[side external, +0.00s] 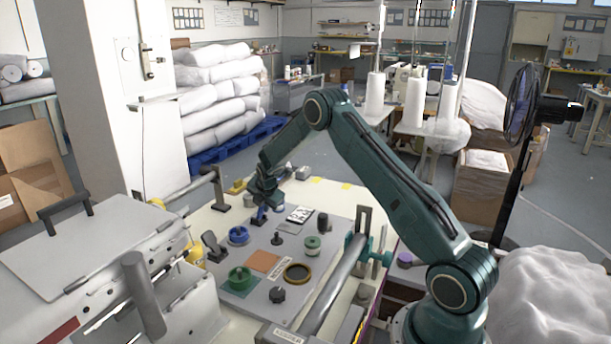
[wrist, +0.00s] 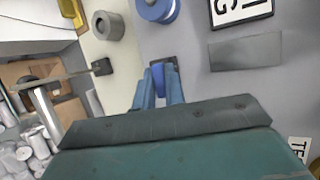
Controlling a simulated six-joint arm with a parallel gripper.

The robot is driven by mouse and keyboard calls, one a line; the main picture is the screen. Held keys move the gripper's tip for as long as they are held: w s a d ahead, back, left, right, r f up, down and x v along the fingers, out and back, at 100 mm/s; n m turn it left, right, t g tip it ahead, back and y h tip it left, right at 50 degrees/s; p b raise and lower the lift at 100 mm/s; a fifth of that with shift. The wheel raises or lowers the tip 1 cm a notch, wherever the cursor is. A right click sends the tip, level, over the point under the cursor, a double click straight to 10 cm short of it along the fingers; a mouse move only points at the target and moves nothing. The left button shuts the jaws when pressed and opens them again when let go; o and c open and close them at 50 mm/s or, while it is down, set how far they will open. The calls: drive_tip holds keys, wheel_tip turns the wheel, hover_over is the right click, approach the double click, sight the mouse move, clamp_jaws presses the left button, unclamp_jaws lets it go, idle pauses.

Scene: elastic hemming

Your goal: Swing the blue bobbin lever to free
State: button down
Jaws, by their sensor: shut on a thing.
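The blue bobbin lever (side external: 259,217) stands on the grey panel (side external: 328,253), near its back-left edge. In the wrist view the lever (wrist: 158,76) shows as a blue piece on a dark base, between my fingers. My gripper (side external: 262,204) is lowered onto it from above. In the wrist view the two narrow fingers of my gripper (wrist: 158,92) are closed on the lever from both sides. The lower part of the lever is mostly hidden by the fingers and gripper body.
A blue spool (side external: 238,235) sits close in front of the lever. A dark upright handle (side external: 217,187) stands behind left. A grey machine (side external: 95,250) fills the left.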

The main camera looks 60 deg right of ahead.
drive_tip(key=shift+s+f+t, duration=0.15)
drive_tip(key=shift+s+t, duration=0.2)
drive_tip(key=shift+t, duration=0.25)
drive_tip(key=c, duration=1.5)
unclamp_jaws()
drive_tip(key=shift+o, duration=0.2)
drive_tip(key=v, duration=1.3)
drive_tip(key=shift+s+a+r, duration=0.2)
drive_tip(key=shift+s, duration=0.2)
